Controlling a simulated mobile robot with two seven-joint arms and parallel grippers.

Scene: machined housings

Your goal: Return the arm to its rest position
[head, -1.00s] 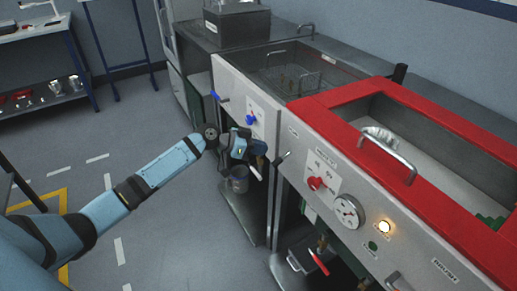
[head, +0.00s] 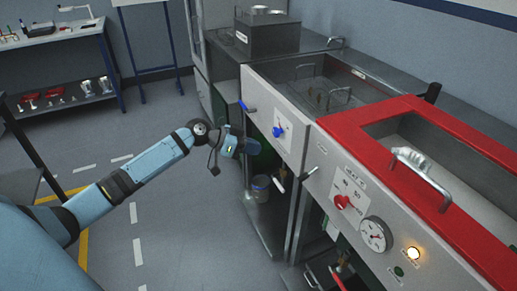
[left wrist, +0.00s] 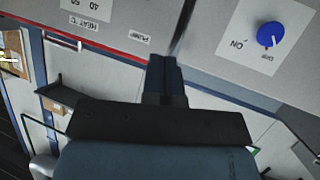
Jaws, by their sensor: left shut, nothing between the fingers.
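My left arm comes in from the left in the head view. Its gripper (head: 246,147) is shut and empty, in front of the steel machine's front panel (head: 262,103), left of and a little below the blue knob (head: 278,131). In the left wrist view the closed fingers (left wrist: 166,78) stand together with nothing between them. The blue knob (left wrist: 270,33) shows there at upper right, apart from the fingers, beside a label reading ON. My right gripper is not in view.
The red-rimmed tank (head: 440,118) and its gauge (head: 375,234) stand to the right. A grey bucket (head: 261,190) sits in the open bay below the panel. A workbench (head: 60,40) stands at the back left. The floor (head: 175,215) left of the machine is clear.

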